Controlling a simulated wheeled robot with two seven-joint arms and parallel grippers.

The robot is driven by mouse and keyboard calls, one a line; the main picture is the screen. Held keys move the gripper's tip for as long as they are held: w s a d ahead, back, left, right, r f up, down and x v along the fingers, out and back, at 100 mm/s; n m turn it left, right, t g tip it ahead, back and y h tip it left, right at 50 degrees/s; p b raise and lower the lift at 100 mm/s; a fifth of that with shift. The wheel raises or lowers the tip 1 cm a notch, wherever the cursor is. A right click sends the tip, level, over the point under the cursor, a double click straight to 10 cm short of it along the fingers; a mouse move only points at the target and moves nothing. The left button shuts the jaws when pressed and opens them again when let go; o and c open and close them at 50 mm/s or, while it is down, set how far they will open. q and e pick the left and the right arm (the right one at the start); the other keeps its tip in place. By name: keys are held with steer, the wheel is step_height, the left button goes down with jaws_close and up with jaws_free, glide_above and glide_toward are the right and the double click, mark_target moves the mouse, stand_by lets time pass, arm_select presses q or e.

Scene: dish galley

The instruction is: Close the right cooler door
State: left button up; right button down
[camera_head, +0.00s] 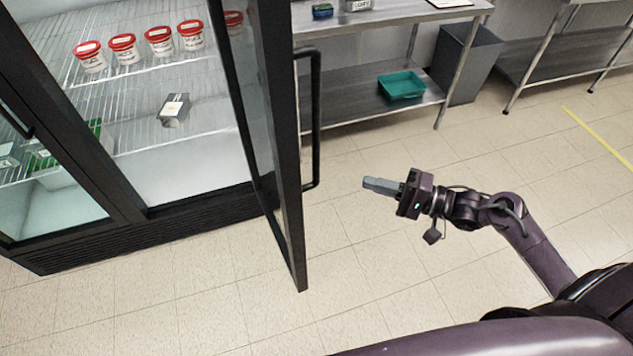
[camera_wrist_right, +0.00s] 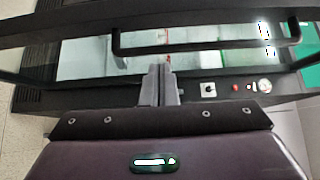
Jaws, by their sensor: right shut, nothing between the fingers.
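The right cooler door (camera_head: 281,130) stands wide open, swung out from the black cooler on the left in the head view. Its dark vertical handle (camera_head: 316,120) is on the side facing my right arm. My right gripper (camera_head: 368,184) is shut and empty, to the right of the door and a little apart from the handle's lower end. In the right wrist view, the shut fingers (camera_wrist_right: 160,70) point toward the door, and the handle (camera_wrist_right: 200,46) crosses ahead of them. My left gripper is not in view.
Inside the cooler, tubs with red lids (camera_head: 158,40) and a small grey box (camera_head: 174,110) sit on wire shelves. A steel table (camera_head: 352,112) with a green tray (camera_head: 401,85) and a grey bin (camera_head: 466,62) stand behind. The tiled floor around the door is clear.

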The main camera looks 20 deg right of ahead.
mark_target(316, 178)
arm_select(q)
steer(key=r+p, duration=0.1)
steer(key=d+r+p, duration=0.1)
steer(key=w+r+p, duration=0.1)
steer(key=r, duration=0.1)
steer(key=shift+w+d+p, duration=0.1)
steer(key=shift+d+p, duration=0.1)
steer(key=shift+p, duration=0.2)
arm_select(e)
steer(key=x, duration=0.4)
steer(key=s+a+x, duration=0.1)
steer(key=x, duration=0.3)
steer(key=s+x, duration=0.1)
steer(key=x, duration=0.3)
steer(key=shift+w+a+f, duration=0.1)
steer(key=shift+w+a, duration=0.1)
steer(key=shift+a, duration=0.25)
